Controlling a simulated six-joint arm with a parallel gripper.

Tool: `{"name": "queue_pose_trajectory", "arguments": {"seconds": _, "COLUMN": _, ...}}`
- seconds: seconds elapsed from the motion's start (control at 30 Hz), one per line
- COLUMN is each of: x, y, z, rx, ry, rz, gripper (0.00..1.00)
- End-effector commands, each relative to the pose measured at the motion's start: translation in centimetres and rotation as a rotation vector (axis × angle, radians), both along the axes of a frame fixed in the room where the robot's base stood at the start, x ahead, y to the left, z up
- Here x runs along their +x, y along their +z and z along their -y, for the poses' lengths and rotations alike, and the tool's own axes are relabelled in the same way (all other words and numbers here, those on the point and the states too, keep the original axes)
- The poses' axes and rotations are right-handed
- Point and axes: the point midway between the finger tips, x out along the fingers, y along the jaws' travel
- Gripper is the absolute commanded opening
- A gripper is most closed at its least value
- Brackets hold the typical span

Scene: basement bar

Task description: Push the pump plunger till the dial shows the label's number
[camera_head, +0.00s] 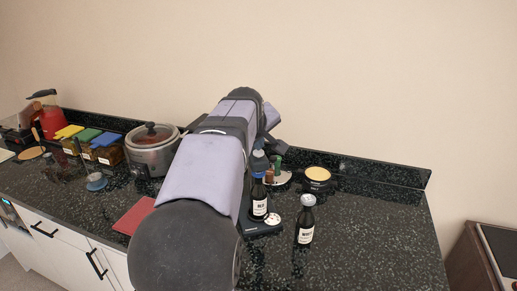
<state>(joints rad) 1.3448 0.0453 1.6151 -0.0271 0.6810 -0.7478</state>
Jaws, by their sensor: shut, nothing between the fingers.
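A dark pump base (262,228) stands on the counter, partly behind my arm. A white round dial (275,218) is on its right end; its reading is too small to make out. A dark bottle with a white label (259,208) stands at the base, with a blue top (259,163). The label's print is too small to read surely. My gripper (263,146) shows only in part, shut, just above the blue top; whether it touches is unclear. A second dark bottle (305,220) with a grey cap and white label stands apart at the right.
A round tin with a cream top (317,175) and small green and brown items (277,167) sit behind the pump. A pot (152,150), lidded boxes (106,152) and a red mat (133,216) lie left. The counter's right front is clear.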

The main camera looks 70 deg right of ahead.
Motion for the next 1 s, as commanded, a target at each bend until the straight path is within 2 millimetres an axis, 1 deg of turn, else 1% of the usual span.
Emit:
{"name": "queue_pose_trajectory", "arguments": {"seconds": 0.03, "x": -0.01, "y": -0.26, "z": -0.04, "rx": 0.003, "ry": -0.001, "rz": -0.001, "gripper": 0.0}}
{"name": "queue_pose_trajectory", "arguments": {"seconds": 0.5, "x": -0.01, "y": -0.75, "z": -0.04, "rx": 0.004, "ry": 0.0, "rz": -0.001, "gripper": 0.0}}
{"name": "queue_pose_trajectory", "arguments": {"seconds": 0.83, "x": -0.02, "y": -0.6, "z": -0.04, "rx": 0.004, "ry": 0.0, "rz": -0.001, "gripper": 0.0}}
{"name": "queue_pose_trajectory", "arguments": {"seconds": 1.0, "x": -0.01, "y": 0.03, "z": -0.03, "rx": 0.004, "ry": 0.0, "rz": -0.001, "gripper": 0.0}}
